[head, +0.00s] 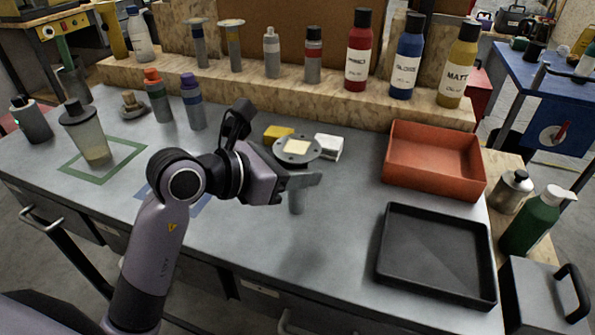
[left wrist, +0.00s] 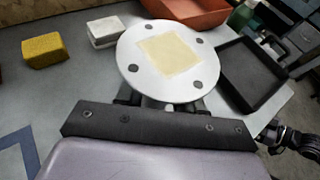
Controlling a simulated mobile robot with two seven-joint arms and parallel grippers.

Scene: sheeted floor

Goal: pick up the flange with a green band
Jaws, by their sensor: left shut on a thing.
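A grey flange with a round plate (head: 297,148), dark bolt holes and a cream square on top is held upright above the bench. Its plate also fills the middle of the left wrist view (left wrist: 142,77). My left gripper (head: 300,183) is shut on its stem below the plate, and the grey lower end of the stem shows under the fingers. No green band shows on this flange; the fingers hide part of the stem. In the left wrist view, dark jointed parts at the right edge seem to be my right gripper (left wrist: 285,138); its jaws are unclear.
A yellow block (head: 278,132) and a white block (head: 329,147) lie behind the flange. A red tray (head: 435,185) and an empty black tray (head: 435,260) are at right. Bottles and banded flanges line the back ledge. A green outline (head: 75,172) is at left.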

